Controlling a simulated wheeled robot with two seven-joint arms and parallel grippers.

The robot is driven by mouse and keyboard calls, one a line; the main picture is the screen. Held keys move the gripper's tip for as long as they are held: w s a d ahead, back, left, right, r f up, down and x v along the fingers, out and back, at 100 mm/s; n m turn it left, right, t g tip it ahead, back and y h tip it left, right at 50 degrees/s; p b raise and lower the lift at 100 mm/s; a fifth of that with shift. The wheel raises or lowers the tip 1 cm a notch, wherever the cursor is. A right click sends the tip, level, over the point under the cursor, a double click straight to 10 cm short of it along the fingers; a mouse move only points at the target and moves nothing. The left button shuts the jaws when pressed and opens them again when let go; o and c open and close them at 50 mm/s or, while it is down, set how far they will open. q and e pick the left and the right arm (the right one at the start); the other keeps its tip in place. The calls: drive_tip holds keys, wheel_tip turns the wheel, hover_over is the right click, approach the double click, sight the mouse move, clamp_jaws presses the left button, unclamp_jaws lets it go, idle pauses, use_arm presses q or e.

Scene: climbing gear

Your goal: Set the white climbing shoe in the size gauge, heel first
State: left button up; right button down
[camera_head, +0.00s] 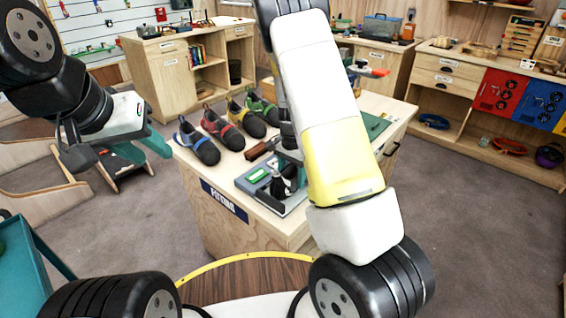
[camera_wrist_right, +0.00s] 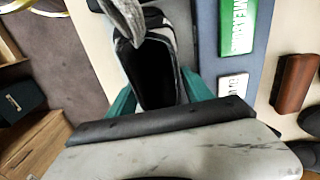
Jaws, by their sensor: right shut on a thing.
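The white climbing shoe (camera_wrist_right: 151,72) has a wide black opening and pale edges. My right gripper (camera_wrist_right: 158,98) is shut on it, with teal fingers on both sides. In the head view my right arm hides most of this gripper and shoe. They are at the size gauge (camera_head: 246,183), a blue-grey board with a green label on the fitting table. The gauge also shows in the wrist view (camera_wrist_right: 210,45), beside the shoe. I cannot tell whether the shoe touches the gauge. My left gripper (camera_head: 143,150) hangs left of the table, apparently open and empty.
Blue (camera_head: 199,141), red (camera_head: 224,129), yellow (camera_head: 247,119) and green (camera_head: 263,109) trimmed shoes stand along the table's left side. A brown block (camera_wrist_right: 296,82) lies beside the gauge. A green mat (camera_head: 377,124) lies at the table's right.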

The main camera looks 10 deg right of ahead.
drive_tip(key=shift+s+f, duration=0.15)
drive_tip(key=shift+f, duration=0.1)
drive_tip(key=shift+c, duration=1.8)
unclamp_jaws()
drive_tip(key=shift+r, duration=0.1)
drive_tip(key=r, duration=0.7)
drive_tip(key=shift+w+r, duration=0.2)
drive_tip(key=shift+r, duration=0.05)
drive_tip(key=s+a+r+n+t+y, duration=0.1)
drive_tip(key=s+r+n+y, duration=0.1)
drive_tip(key=s+r, duration=0.45)
drive_tip(key=s+a+r+n+t+y, duration=0.1)
drive_tip(key=s+r+n+t, duration=0.2)
drive_tip(key=r, duration=0.7)
drive_tip(key=s+r+n+t, duration=0.1)
drive_tip(key=s+r+n, duration=0.1)
drive_tip(key=s+r, duration=0.2)
drive_tip(key=s+r+n+t, duration=0.1)
drive_tip(key=s+r+n, duration=0.2)
drive_tip(key=s, duration=0.8)
drive_tip(key=shift+a+r+n+h, duration=0.2)
drive_tip(key=shift+r+n+h, duration=0.1)
drive_tip(key=shift+r, duration=0.05)
